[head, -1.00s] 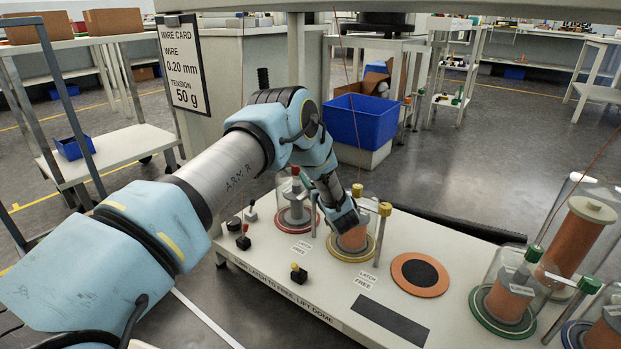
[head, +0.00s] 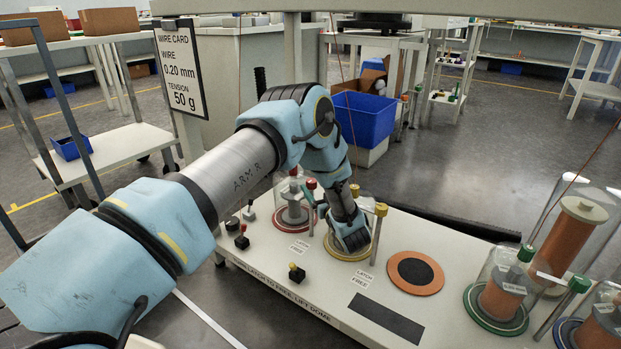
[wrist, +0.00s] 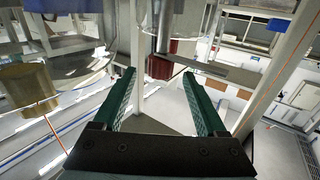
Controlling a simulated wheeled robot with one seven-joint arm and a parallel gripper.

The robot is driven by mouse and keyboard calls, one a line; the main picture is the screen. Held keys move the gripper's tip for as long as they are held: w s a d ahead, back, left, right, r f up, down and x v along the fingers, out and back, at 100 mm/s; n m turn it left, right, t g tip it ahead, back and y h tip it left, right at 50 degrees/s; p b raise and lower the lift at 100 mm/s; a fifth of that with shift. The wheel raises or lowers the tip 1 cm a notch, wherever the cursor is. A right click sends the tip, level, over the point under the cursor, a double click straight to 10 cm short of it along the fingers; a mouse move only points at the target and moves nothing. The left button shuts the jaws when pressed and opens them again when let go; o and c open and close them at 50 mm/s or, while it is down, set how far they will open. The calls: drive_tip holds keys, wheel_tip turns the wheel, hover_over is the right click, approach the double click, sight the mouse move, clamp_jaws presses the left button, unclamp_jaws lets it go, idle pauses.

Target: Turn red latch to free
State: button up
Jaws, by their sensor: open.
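The red latch is a red cap (head: 310,184) on a short post beside the clear dome with the red base ring (head: 293,222), left of my arm in the head view. In the wrist view the red cap (wrist: 160,67) hangs between and just past my two teal fingertips. My gripper (wrist: 157,80) is open and empty, with a finger on each side of the cap. I cannot tell whether either finger touches it. In the head view my wrist stands over the yellow-ringed station (head: 343,254) and hides its spool; my fingers are mostly hidden.
A yellow-capped post (head: 381,209) stands close right of my wrist. A yellowish cap (wrist: 25,88) shows at left in the wrist view. Small levers (head: 242,241) stand at the bench's left.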

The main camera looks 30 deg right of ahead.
sight(313, 185)
drive_tip(key=shift+s+a+p, duration=0.15)
drive_tip(key=shift+s, duration=0.8)
drive_tip(key=shift+s+a+p, duration=0.15)
drive_tip(key=shift+s, duration=0.75)
